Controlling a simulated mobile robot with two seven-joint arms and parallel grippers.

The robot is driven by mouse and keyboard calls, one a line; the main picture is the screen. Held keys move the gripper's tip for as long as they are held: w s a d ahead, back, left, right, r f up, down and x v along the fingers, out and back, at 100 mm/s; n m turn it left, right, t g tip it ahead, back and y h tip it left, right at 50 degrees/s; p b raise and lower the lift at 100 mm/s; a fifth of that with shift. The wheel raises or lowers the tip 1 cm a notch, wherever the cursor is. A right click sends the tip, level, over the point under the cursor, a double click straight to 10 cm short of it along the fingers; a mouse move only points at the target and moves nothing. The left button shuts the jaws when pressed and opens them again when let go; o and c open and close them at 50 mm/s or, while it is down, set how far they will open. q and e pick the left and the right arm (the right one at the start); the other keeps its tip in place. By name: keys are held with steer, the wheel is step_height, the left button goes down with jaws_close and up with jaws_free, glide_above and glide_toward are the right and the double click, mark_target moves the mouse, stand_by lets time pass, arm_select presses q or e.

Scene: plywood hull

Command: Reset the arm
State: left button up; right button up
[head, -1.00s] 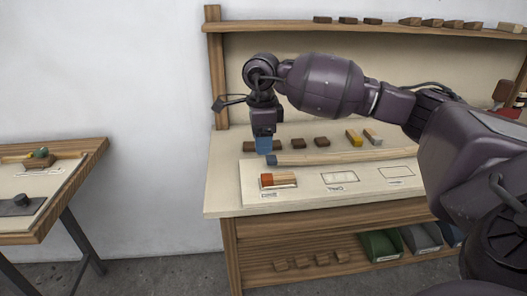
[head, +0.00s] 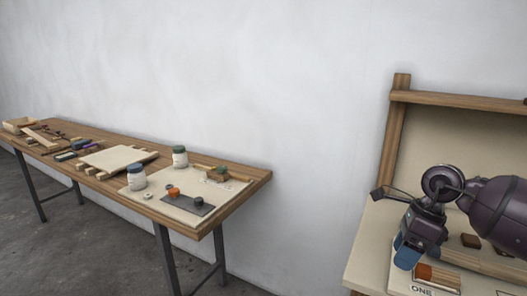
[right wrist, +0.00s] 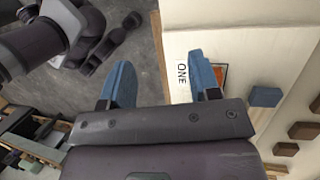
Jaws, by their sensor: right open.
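My right gripper (head: 407,252) is at the right of the head view, over the left end of the workbench (head: 377,250). In the right wrist view its two blue fingers (right wrist: 160,82) stand wide apart with nothing between them. An orange-ended wooden block (head: 438,277) lies on the bench by the label "ONE", just right of the gripper in the head view. In the right wrist view the label ONE (right wrist: 182,73) shows beside the right finger, which partly hides the orange block. My left gripper is not in the head view.
A second table (head: 258,183) stands at the left with jars, a pale board (head: 117,157), a mat and tools. Bare floor and white wall lie between it and the workbench. Several dark blocks (right wrist: 265,97) lie on the workbench.

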steer(key=s+a+f+m+t+y+p, duration=0.1)
steer(key=s+a+f+m+t+y, duration=0.15)
steer(key=s+a+m+y, duration=0.35)
steer(key=s+a+f+m+t+y+p, duration=0.1)
steer(key=s+a+f+m+t+y, duration=0.2)
steer(key=a+y, duration=0.6)
steer(key=s+d+f+n+t+h, duration=0.2)
steer(key=s+f+n+h, duration=0.4)
steer(key=n, duration=0.5)
steer(key=s+d+f+n+t+h+p, duration=0.1)
steer(key=s+d+f+n+h, duration=0.4)
steer(key=n, duration=0.7)
steer(key=s+d+f+n+t+h+p, duration=0.1)
steer(key=s+d+f+n+t+h, duration=0.2)
steer(key=s+f+n+h, duration=0.4)
steer(key=s+f+n, duration=0.1)
steer(key=n, duration=0.3)
steer(key=shift+d+h, duration=0.3)
steer(key=shift+d, duration=0.1)
steer(key=shift+n, duration=0.3)
